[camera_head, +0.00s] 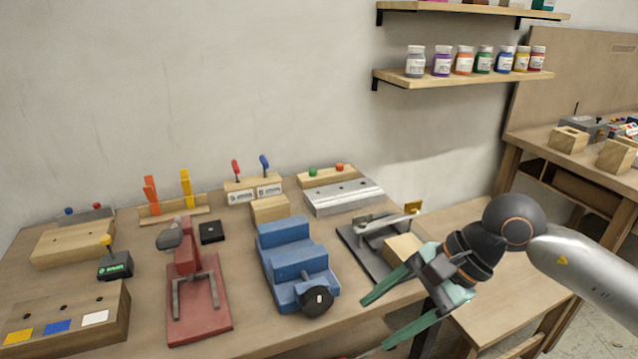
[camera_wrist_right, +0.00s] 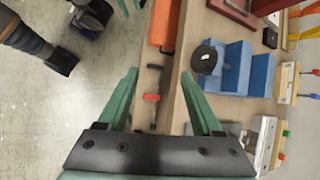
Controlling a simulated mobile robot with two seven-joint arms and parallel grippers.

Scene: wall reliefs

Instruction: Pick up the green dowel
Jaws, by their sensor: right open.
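I cannot pick out a green dowel for certain. The closest match is a small round green top (camera_head: 313,172) on a long wooden block (camera_head: 329,177) at the back of the bench, beside a red one (camera_head: 339,167). Only the rounded top shows. A green spot also shows at the right edge of the right wrist view (camera_wrist_right: 286,131). My right gripper (camera_head: 376,322) has teal fingers spread with nothing between them, at the bench's front edge, well apart from the green top. My left gripper (camera_wrist_right: 105,18) seems partly visible in the right wrist view, cut off by the frame; its opening is unclear.
A blue stepped block with a black knob (camera_head: 293,263), a red vise-like fixture (camera_head: 194,295) and a grey clamp plate (camera_head: 366,251) stand on the bench. An orange tray (camera_wrist_right: 164,22) and a red-and-black piece (camera_wrist_right: 152,97) lie near its edge. Jars line a wall shelf (camera_head: 460,78).

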